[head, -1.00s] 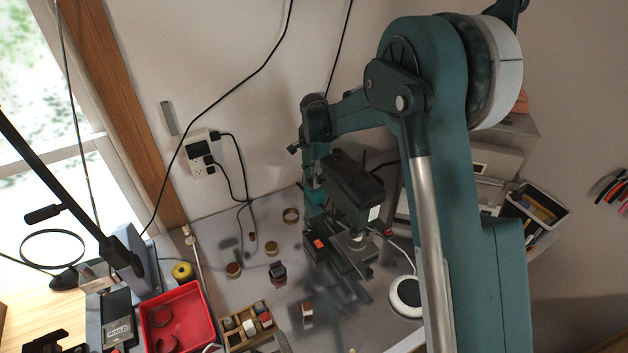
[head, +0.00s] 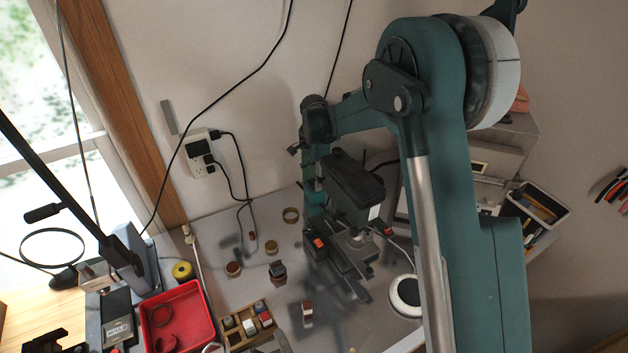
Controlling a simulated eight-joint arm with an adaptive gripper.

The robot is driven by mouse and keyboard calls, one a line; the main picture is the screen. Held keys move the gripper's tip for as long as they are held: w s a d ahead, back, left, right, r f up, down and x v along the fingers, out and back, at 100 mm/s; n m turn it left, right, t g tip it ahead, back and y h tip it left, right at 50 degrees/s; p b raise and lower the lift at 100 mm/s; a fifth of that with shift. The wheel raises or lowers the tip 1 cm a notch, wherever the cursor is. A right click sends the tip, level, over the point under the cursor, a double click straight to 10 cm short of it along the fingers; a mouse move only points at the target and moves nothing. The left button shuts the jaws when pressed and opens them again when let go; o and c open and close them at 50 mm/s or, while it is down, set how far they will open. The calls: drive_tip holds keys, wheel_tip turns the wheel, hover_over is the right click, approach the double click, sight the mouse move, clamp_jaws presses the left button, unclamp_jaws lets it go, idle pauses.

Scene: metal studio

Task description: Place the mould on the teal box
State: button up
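A dark grey block with a pale label (head: 118,331), which seems to read MOULD, lies at the lower left in the head view, left of the red tray. I take it to be the mould, though the label is small.
A red tray (head: 196,302) with dark rings stands right of the mould. A wooden holder (head: 236,341) with small pieces sits beside it. A black lever (head: 62,190) slants over the left side. Small rings and pots dot the grey bench.

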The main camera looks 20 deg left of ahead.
drive_tip(key=shift+r, duration=0.2)
wheel_tip(320, 180, up, 12)
idle(0.6)
idle(0.5)
drive_tip(key=shift+d, duration=0.1)
drive_tip(key=s+d+r+n+t+b, duration=0.15)
drive_tip(key=s+d+r, duration=0.3)
drive_tip(key=d, duration=0.55)
drive_tip(key=s+d+r+n+t+y+b, duration=0.15)
drive_tip(key=s+d+r, duration=0.3)
drive_tip(key=d, duration=0.45)
drive_tip(key=s+d+r+n+h+b, duration=0.1)
drive_tip(key=s+d+r+n, duration=0.3)
drive_tip(key=d, duration=0.6)
drive_tip(key=s+d+f+n+t+b, duration=0.1)
drive_tip(key=s+d+f+t+b, duration=0.1)
drive_tip(key=s+d+f, duration=0.3)
drive_tip(key=s+d+f+n+t+b, duration=0.1)
drive_tip(key=s+d+f, duration=0.4)
drive_tip(key=s+d, duration=0.8)
drive_tip(key=s+t+b, duration=0.1)
drive_tip(key=s, duration=0.7)
drive_tip(key=shift+s, duration=0.3)
